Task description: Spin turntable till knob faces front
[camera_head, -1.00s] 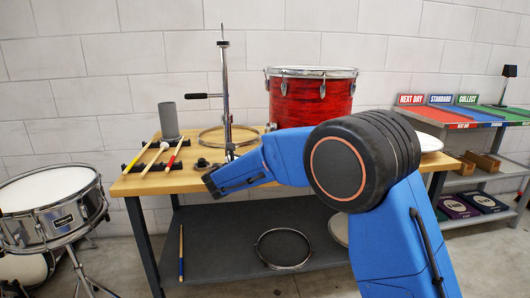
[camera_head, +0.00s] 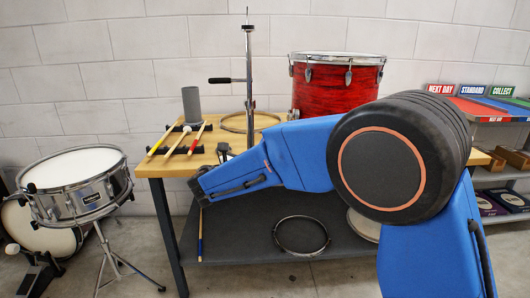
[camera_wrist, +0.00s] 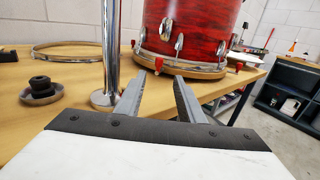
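The red drum (camera_head: 337,86) stands upright at the back of the wooden bench (camera_head: 160,165). It also shows in the wrist view (camera_wrist: 190,25), with chrome lugs and a pale wooden rim or disc (camera_wrist: 180,66) under it. In the head view my arm hides part of the bench.
A chrome post (camera_wrist: 112,50) stands close to the left of my fingers, with a small black cup-shaped part (camera_wrist: 41,88) further left. A hoop (camera_wrist: 65,50) lies behind. Drumsticks (camera_head: 180,140) and a grey cylinder (camera_head: 191,104) occupy the bench's left. A snare drum (camera_head: 75,185) stands left.

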